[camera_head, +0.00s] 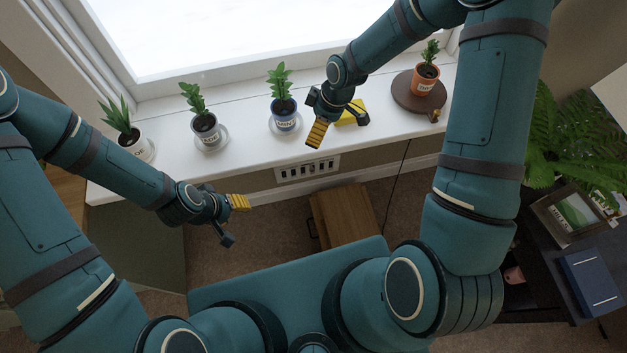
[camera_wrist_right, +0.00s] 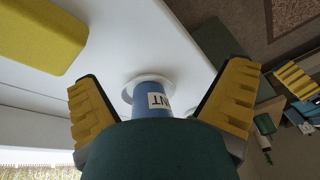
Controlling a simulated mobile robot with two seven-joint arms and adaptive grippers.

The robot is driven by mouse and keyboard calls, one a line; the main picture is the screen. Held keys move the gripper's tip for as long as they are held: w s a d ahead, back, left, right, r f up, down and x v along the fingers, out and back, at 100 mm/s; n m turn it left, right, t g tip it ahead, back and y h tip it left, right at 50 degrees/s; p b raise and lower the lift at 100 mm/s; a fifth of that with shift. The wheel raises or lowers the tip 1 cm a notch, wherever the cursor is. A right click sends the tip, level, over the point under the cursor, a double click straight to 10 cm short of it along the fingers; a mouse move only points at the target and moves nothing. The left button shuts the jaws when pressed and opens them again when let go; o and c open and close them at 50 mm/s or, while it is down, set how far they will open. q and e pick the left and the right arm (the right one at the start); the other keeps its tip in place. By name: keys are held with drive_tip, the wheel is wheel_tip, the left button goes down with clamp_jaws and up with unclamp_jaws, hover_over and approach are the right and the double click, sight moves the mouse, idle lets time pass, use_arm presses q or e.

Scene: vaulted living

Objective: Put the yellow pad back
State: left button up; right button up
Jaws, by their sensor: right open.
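The yellow pad (camera_head: 352,113) lies on the white window sill, partly hidden by my right gripper in the head view. In the right wrist view the yellow pad (camera_wrist_right: 42,36) is at the upper left, apart from the fingers. My right gripper (camera_head: 338,130) is open and empty over the sill's front part, close to the pad. Its spread fingers also show in the wrist view (camera_wrist_right: 160,82). My left gripper (camera_head: 235,220) is open and empty in front of the sill, below its front edge.
A blue pot (camera_head: 285,115) stands on the sill left of my right gripper. Two white potted plants (camera_head: 206,130) (camera_head: 136,145) stand farther left. An orange pot (camera_head: 425,78) stands on a round brown board (camera_head: 409,91) at right. A wooden stool (camera_head: 343,215) is below the sill.

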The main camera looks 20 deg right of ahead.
drive_tip(key=s+a+f+m, duration=0.3)
drive_tip(key=s+m, duration=0.3)
drive_tip(key=s+a+f+m+t, duration=0.1)
drive_tip(key=s+a+f+m, duration=0.2)
drive_tip(key=s+m, duration=0.4)
drive_tip(key=shift+s+f+t+y, duration=0.25)
drive_tip(key=shift+f+t+y, duration=0.05)
drive_tip(key=shift+f, duration=0.1)
drive_tip(key=shift+s+f+b, duration=0.15)
drive_tip(key=shift+f+b, duration=0.25)
drive_tip(key=shift+b, duration=0.1)
